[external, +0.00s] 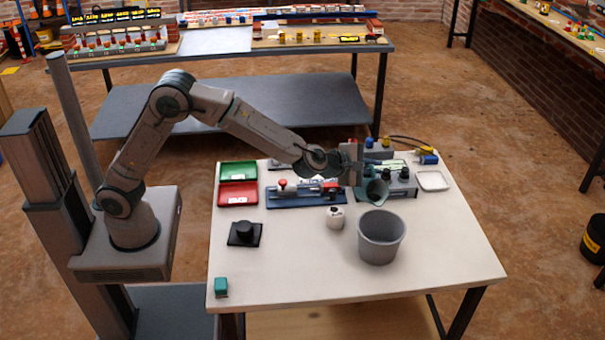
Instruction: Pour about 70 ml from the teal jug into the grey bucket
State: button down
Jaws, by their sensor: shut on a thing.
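The grey bucket (381,241) stands upright on the right half of the white table. The teal jug (376,192) is tilted, with its open mouth turned toward the camera, above and behind the bucket's far rim. My gripper (356,178) is shut on the jug and holds it up off the table. I cannot see any liquid in the jug, between jug and bucket, or in the bucket. The jug's handle and how the fingers sit on it are too small to tell.
A white jar (335,217) stands left of the bucket. A blue fixture (300,196), green tray (238,171), red tray (238,194) and white tray (433,181) lie farther back. A black knob block (245,234) and teal block (221,287) are at left. The front middle is clear.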

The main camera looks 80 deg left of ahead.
aim_at(372, 169)
jog(key=shift+w+d+r+m+y+p, duration=0.15)
jog(key=shift+d+m+y+p, duration=0.5)
jog(key=shift+p, duration=0.95)
jog(key=shift+d+r+m+y+p, duration=0.3)
jog(key=shift+r+m+p, duration=0.3)
jog(key=shift+p, duration=1.1)
jog(key=shift+d+r+p, duration=0.2)
jog(key=shift+d+p, duration=0.2)
jog(key=shift+d, duration=0.1)
